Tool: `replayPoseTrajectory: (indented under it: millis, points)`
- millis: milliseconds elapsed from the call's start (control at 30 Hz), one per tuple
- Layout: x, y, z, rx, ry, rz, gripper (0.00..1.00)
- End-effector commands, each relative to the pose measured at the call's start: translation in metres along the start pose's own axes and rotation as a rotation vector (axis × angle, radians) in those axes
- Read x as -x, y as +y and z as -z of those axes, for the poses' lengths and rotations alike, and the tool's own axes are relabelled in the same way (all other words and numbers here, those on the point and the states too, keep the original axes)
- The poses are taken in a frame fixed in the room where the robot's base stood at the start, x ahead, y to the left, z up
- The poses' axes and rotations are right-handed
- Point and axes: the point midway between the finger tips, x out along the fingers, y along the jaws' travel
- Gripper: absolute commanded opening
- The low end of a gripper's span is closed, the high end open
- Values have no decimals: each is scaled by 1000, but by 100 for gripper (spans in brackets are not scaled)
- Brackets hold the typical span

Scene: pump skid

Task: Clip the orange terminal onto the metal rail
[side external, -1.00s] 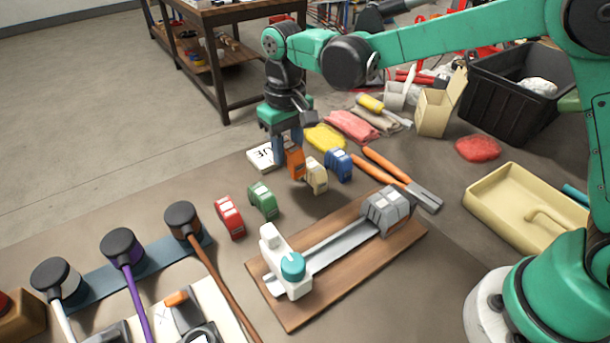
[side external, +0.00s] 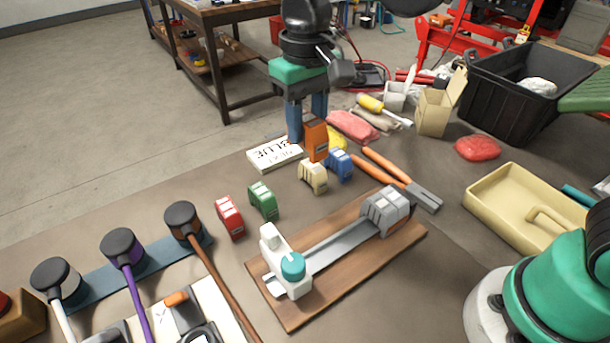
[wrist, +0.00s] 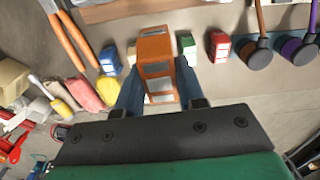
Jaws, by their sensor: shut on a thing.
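The orange terminal (side external: 316,140) is held up above the table between the blue fingers of my gripper (side external: 307,122). It also shows in the wrist view (wrist: 156,62), with my gripper (wrist: 158,92) shut on its sides. The metal rail (side external: 338,243) lies on a brown wooden board (side external: 290,318), in front and to the right of the gripper. A white end piece with a teal knob (side external: 292,267) is at its near end. A grey block of terminals (side external: 386,210) sits at its far end. The middle of the rail is bare.
Red (side external: 229,217), green (side external: 263,201), cream (side external: 313,177) and blue (side external: 340,164) terminals stand in a row on the table. Orange-handled pliers (side external: 390,168) lie right of them. A lettered white block (side external: 275,154) is behind. A yellow tray (side external: 525,205) stands at the right.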

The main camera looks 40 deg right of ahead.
Motion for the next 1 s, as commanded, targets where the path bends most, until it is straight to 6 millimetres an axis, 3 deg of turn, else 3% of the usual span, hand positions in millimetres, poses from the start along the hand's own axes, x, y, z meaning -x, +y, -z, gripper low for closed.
replayPoseTrajectory:
  millis: [100, 300, 1000]
  points:
    - [-26, 1, -37, -18, 0, 0, 0]
    - [-53, 6, -75, -42, 1, 0, 0]
    - [-108, 7, -80, -46, 2, 2, 0]
